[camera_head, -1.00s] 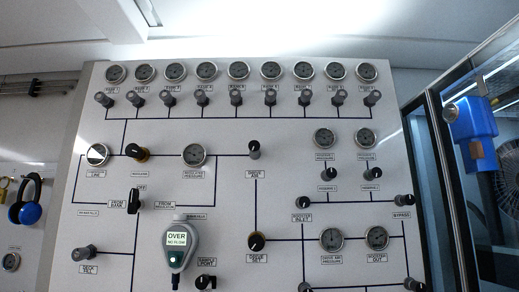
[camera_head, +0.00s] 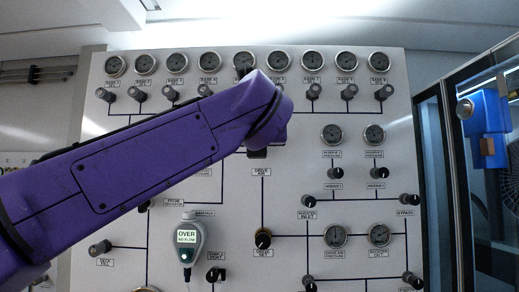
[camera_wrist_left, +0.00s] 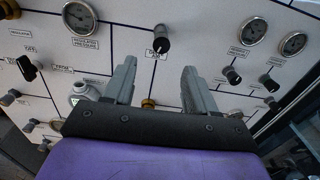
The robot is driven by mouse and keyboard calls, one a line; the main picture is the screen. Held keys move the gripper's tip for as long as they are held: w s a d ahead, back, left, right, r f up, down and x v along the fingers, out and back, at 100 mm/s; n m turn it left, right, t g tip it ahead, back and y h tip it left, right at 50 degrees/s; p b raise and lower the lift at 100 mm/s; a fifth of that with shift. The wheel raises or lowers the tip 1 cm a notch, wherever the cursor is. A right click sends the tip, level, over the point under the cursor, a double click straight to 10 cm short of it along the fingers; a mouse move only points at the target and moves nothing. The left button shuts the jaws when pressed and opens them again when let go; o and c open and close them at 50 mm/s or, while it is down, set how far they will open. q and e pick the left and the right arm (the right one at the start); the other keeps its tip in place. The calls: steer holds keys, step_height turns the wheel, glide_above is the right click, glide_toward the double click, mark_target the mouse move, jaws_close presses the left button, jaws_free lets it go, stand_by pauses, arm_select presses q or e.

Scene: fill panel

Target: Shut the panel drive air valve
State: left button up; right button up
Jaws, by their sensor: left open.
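The drive air valve is a black knob (camera_wrist_left: 161,38) on the white panel, above its "DRIVE AIR" label, in the left wrist view. In the head view my purple left arm covers most of it, and its label (camera_head: 261,171) shows just below the arm. My left gripper (camera_wrist_left: 159,65) is open and empty, its two grey fingers pointing at the panel. The knob appears beyond the fingertips, roughly centred between them, and apart from them. The fingers are hidden in the head view. My right gripper is not in view.
The panel (camera_head: 390,150) holds several gauges and knobs. The drive set knob (camera_head: 263,238) is below the drive air label. A lit handheld meter (camera_head: 187,240) reading "OVER NO FLOW" is at lower left. A blue device (camera_head: 484,112) hangs at the right.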

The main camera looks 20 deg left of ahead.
arm_select(q)
steer(key=p+x, duration=0.4)
steer(key=x, duration=0.6)
steer(key=shift+w+f+p, duration=0.25)
steer(key=shift+p, duration=0.15)
steer(key=shift+d, duration=0.15)
steer(key=c, duration=1)
